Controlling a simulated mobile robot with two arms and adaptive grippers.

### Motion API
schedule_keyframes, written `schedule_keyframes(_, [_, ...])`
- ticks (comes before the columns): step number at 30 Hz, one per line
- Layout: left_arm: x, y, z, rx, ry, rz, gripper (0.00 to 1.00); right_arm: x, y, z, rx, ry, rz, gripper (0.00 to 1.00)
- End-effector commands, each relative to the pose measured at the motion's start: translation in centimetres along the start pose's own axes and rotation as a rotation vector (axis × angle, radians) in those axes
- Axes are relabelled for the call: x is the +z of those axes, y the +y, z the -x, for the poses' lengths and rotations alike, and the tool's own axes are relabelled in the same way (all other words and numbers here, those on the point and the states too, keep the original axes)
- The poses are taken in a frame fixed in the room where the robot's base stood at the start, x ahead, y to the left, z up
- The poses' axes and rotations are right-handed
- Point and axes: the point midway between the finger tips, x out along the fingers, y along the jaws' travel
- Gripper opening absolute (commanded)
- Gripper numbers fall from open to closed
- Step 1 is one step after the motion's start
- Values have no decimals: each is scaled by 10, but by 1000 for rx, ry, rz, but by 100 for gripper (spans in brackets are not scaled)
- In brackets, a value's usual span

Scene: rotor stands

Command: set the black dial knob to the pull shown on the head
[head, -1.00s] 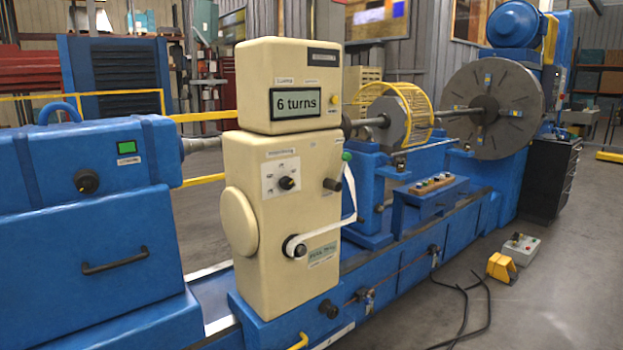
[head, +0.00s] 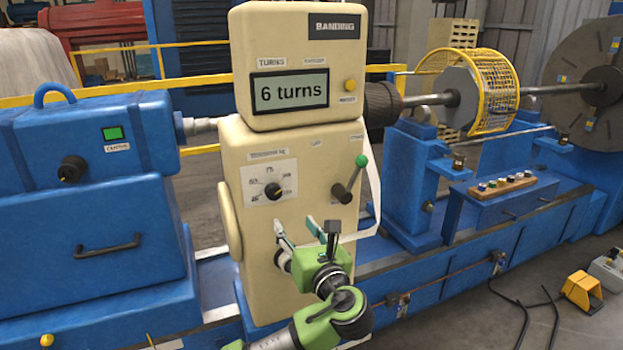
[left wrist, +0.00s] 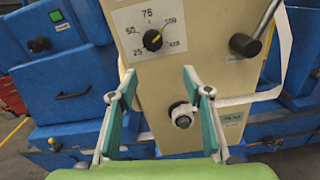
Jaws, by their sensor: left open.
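The black dial knob (head: 272,190) sits on a white scale plate (head: 256,183) on the front of the cream column. It also shows in the left wrist view (left wrist: 152,40), where its yellow mark slants to the upper right; 25, 50 and 75 are legible on the left and top. The cream head (head: 290,30) has a display (head: 291,93) reading "6 turns", with a yellow button (head: 350,85) beside it. My left gripper (head: 296,232) is open and empty, below the knob and apart from it; its fingers (left wrist: 158,76) point toward the column. My right gripper is not in view.
A black lever with a green tip (head: 347,182) stands out right of the dial. A black-ringed round fitting (left wrist: 181,114) is below the knob, with a white strap (head: 372,190) at the column's right side. A blue machine housing (head: 80,140) stands left.

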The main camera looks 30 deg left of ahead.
Motion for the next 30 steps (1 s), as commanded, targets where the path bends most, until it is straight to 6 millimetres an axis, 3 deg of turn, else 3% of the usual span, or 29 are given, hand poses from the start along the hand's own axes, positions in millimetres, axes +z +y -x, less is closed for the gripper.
schedule_keyframes(1, [11,5,2,11,-13,-11,45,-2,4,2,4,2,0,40])
schedule_keyframes(5, [18,9,-2,23,-24,-24,45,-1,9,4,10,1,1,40])
schedule_keyframes(14, [20,11,-57,24,-21,-26,45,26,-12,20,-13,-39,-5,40])
schedule_keyframes(21, [21,11,-105,23,-21,-23,45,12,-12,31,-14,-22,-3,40])
schedule_keyframes(25, [20,10,-122,21,-20,-23,45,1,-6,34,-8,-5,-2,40])
schedule_keyframes(30, [19,10,-133,19,-20,-22,45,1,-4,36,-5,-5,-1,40])
